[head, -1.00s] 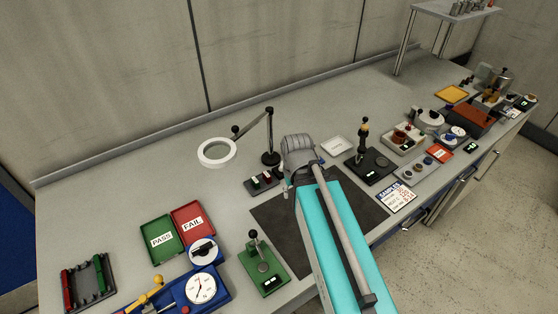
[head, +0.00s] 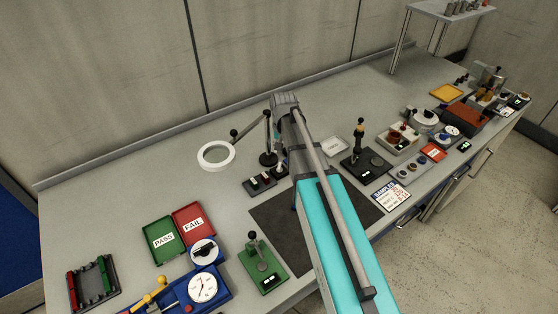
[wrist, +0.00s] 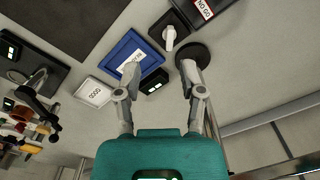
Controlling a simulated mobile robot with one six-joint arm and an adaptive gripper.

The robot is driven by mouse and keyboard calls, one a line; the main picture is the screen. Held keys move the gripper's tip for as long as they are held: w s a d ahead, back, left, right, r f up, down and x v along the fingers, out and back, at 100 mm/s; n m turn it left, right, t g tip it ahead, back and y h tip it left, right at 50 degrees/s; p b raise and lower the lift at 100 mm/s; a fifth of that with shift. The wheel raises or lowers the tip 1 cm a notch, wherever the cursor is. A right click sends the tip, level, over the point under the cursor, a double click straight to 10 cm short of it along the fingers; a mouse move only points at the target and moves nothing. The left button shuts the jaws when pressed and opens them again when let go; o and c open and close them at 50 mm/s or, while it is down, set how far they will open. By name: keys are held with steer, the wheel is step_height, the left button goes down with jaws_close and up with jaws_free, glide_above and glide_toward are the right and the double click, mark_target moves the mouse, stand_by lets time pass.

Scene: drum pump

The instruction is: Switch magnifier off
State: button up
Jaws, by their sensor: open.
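The magnifier (head: 216,155) is a white ring on a jointed dark arm, left of my arm in the head view. Its ring looks bright white; I cannot tell for sure whether it is lit. Its round black base (head: 268,158) seems to be the black disc (wrist: 200,52) by my right finger in the wrist view. Beside that disc is a dark square box with a white knob (wrist: 169,38), perhaps a switch. My gripper (wrist: 160,68) is open and empty, with the knob just beyond and between its fingertips. My arm hides the gripper in the head view.
A blue tray (wrist: 121,57), a small black box with a display (wrist: 153,82) and a white tray (wrist: 93,93) lie close by. A block with a NO GO label (wrist: 205,12) is beyond the knob. Bare bench (head: 140,185) lies left of the magnifier.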

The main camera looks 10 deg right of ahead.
steer(key=r+m, duration=0.1)
glide_above(280, 164)
steer(key=shift+w, duration=0.2)
steer(key=shift+f, duration=0.2)
step_height(280, 164, down, 13)
steer(key=b, duration=1.3)
steer(key=shift+f, duration=0.2)
stand_by(0.5)
jaws_close()
